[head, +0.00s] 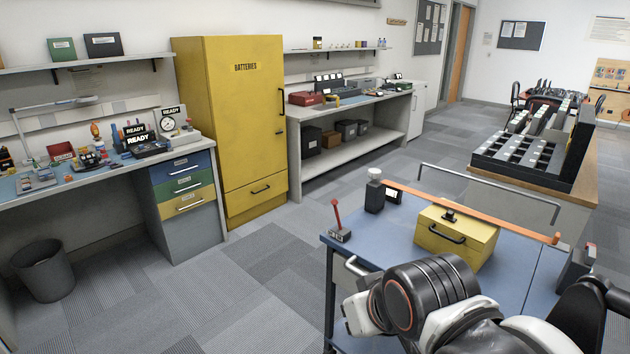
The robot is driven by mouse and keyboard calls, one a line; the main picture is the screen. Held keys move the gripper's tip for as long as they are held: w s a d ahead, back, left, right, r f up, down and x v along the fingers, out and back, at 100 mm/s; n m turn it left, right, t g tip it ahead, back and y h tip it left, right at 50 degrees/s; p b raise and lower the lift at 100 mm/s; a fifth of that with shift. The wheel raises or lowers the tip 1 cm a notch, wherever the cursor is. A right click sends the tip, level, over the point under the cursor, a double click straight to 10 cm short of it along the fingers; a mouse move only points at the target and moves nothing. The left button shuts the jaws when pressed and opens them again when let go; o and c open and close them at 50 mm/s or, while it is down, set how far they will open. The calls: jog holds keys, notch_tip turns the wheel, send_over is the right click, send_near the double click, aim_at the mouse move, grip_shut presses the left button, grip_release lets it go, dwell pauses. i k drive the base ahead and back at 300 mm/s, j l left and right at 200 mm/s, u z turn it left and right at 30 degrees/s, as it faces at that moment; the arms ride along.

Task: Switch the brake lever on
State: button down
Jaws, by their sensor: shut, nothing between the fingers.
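The brake lever (337,214) is a red lever with a knobbed top on a small grey base (340,235). A small label shows on the base, too small to read. My arm fills the lower right, in front of the near part of the cart. My gripper does not show. Nothing of mine is seen touching the lever.
On the cart are a yellow box (453,242) with a black handle, a dark radio (375,195) and a long orange bar (470,212). A silver rail (490,182) rises behind. Racked chargers (530,150) stand beyond. Open carpet (260,270) lies left of the cart.

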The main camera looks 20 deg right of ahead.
aim_at(333, 202)
jog(key=i+l+z, duration=0.25)
jog(key=i, duration=0.85)
jog(key=j, duration=0.1)
